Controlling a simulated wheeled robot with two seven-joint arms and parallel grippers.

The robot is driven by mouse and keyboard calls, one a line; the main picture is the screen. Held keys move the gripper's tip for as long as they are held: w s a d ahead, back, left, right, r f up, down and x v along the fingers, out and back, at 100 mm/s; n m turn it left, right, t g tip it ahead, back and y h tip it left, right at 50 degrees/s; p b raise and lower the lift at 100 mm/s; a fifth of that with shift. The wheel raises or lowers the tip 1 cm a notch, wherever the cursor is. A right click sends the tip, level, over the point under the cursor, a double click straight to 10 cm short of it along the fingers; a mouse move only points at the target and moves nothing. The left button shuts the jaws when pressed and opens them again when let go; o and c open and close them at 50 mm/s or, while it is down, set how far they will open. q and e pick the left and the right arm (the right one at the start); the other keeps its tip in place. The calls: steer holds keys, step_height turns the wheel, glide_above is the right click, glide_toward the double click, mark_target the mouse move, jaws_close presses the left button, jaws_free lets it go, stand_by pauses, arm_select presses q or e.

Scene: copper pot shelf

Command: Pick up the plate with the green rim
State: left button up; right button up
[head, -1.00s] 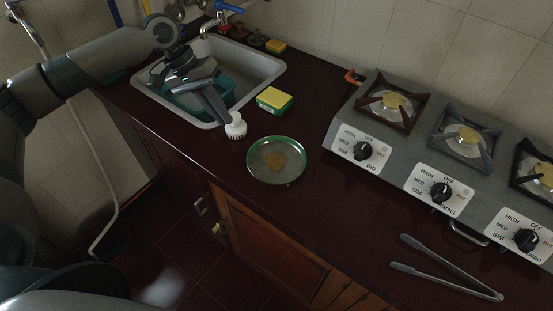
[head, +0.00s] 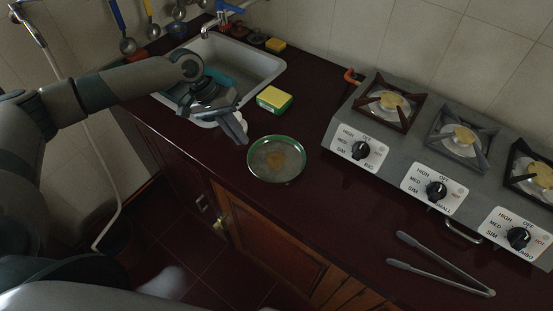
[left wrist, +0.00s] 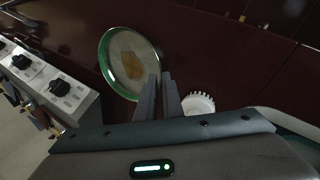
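The plate with the green rim (head: 276,159) lies flat on the dark red counter, between the sink and the stove. It has a brownish patch in its middle. It also shows in the left wrist view (left wrist: 128,62), just beyond my fingers. My left gripper (head: 238,126) is above the counter, to the upper left of the plate and apart from it in the head view. In the left wrist view its two fingers (left wrist: 161,82) point toward the plate's edge, with a narrow empty gap between them. My right gripper is not in view.
A white brush (left wrist: 198,104) stands beside the fingers, mostly hidden in the head view. A yellow-green sponge (head: 274,99) lies behind the plate. The sink (head: 262,68) is at the upper left. The stove (head: 385,148) and tongs (head: 440,264) are at the right.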

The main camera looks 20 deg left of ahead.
mark_target(251, 149)
arm_select(q)
steer(key=shift+d+f, duration=0.2)
steer(key=shift+f, duration=0.05)
steer(key=p+x, duration=0.2)
steer(key=x, duration=0.1)
steer(key=shift+w+d, duration=0.1)
steer(key=shift+w, duration=0.1)
steer(key=shift+d+f, duration=0.15)
steer(key=shift+f, duration=0.45)
jaws_close()
steer(key=shift+r, duration=0.1)
